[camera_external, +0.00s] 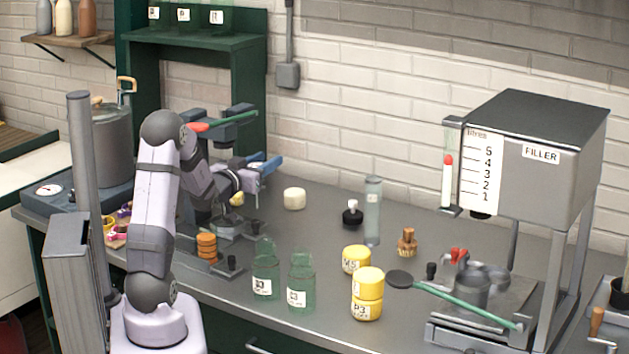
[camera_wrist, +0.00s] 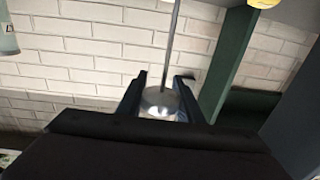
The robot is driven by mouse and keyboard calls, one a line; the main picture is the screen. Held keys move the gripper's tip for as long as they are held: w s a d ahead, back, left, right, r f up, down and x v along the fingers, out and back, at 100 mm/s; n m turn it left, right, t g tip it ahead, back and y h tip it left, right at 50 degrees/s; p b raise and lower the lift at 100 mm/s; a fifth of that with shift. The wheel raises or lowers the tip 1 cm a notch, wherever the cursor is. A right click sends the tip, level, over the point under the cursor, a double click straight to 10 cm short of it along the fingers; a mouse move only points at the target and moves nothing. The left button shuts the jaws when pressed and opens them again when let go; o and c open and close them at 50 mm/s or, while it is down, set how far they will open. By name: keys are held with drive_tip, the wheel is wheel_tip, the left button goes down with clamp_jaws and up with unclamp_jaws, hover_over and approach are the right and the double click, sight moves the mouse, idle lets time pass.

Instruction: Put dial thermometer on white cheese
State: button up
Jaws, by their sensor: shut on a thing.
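My gripper (camera_external: 266,165) is above the bench on the left half of the external view, turned toward the brick wall. In the wrist view my gripper (camera_wrist: 160,92) is shut on the dial thermometer (camera_wrist: 158,101). Its round silver head sits between the two dark fingers, and its thin grey stem runs up to the top of the picture. In the external view the thermometer is too small to make out. The white cheese (camera_external: 294,198), a small rounded cream block, stands on the bench below and right of my gripper, apart from it. It is not identifiable in the wrist view.
Green jars (camera_external: 301,281) and yellow tubs (camera_external: 367,293) stand toward the bench front. A clear tall cylinder (camera_external: 373,211) and a black-based bottle (camera_external: 352,214) stand right of the cheese. The filler (camera_external: 545,150) is at right. Green shelving (camera_external: 196,45) rises behind my arm.

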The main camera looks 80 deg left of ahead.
drive_tip(key=p+x, duration=0.3)
drive_tip(key=x, duration=1.1)
drive_tip(key=shift+p, duration=0.3)
drive_tip(key=shift+w+a, duration=0.1)
drive_tip(key=shift+w+a+f+p, duration=0.35)
drive_tip(key=shift+w+a+p, duration=0.1)
drive_tip(key=shift+w+a, duration=0.2)
drive_tip(key=shift+w+a+f+p, duration=0.45)
drive_tip(key=shift+w+a, duration=0.1)
drive_tip(key=shift+a, duration=0.15)
drive_tip(key=shift+f, duration=0.2)
drive_tip(key=o, duration=1)
drive_tip(key=shift+r, duration=0.1)
